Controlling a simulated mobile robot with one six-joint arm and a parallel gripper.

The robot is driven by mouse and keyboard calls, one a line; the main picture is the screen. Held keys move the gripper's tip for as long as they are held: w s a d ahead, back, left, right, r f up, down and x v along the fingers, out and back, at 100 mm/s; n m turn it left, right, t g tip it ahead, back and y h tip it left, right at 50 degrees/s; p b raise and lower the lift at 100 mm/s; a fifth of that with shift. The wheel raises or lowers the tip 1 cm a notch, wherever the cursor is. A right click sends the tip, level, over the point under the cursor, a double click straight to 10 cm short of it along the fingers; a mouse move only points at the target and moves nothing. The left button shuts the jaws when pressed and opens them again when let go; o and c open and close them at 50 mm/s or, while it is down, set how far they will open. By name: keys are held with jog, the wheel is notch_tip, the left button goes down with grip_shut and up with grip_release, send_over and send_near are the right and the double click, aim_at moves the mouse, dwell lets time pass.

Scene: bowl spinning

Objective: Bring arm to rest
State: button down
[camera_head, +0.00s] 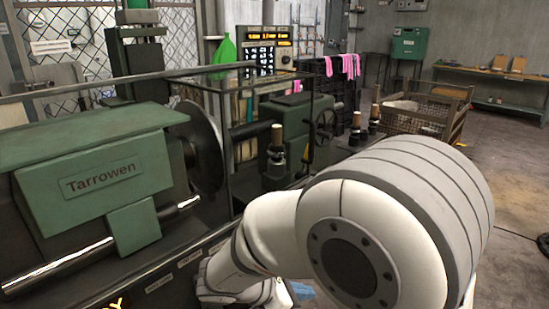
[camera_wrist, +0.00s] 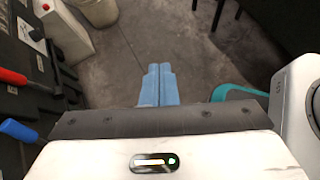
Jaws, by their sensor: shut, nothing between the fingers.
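My gripper (camera_wrist: 159,70) shows in the wrist view as two light blue fingers side by side. They are shut with nothing between them and point over bare grey floor. In the head view my white arm is folded across the lower right, and it hides most of what lies behind it. A small bit of light blue shows below the arm there, but I cannot clearly make out the gripper.
A green spinning lathe marked Tarrowen (camera_head: 95,160) stands at the left, with a dark disc (camera_head: 207,140) beside it. A wire crate (camera_head: 415,118) stands behind my arm. A green bench (camera_head: 490,90) is at the back right. The floor (camera_head: 515,190) at the right is mostly clear.

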jog(key=s+d+r+m+y+p, duration=0.3)
jog(key=r+m+p, duration=0.1)
jog(key=r+m, duration=0.2)
jog(key=s+d+r+m+g+y+p, duration=0.1)
jog(key=s+d+r+m+y+p, duration=0.2)
jog(key=r+m, duration=0.4)
jog(key=s+d+r+m+y+p, duration=0.3)
jog(key=r+m+p, duration=0.3)
jog(key=m, duration=0.3)
jog(key=shift+s+r+g+y, duration=0.15)
jog(key=shift+r+g+y, duration=0.2)
jog(key=shift+y, duration=0.25)
jog(key=c, duration=2.2)
grip_release()
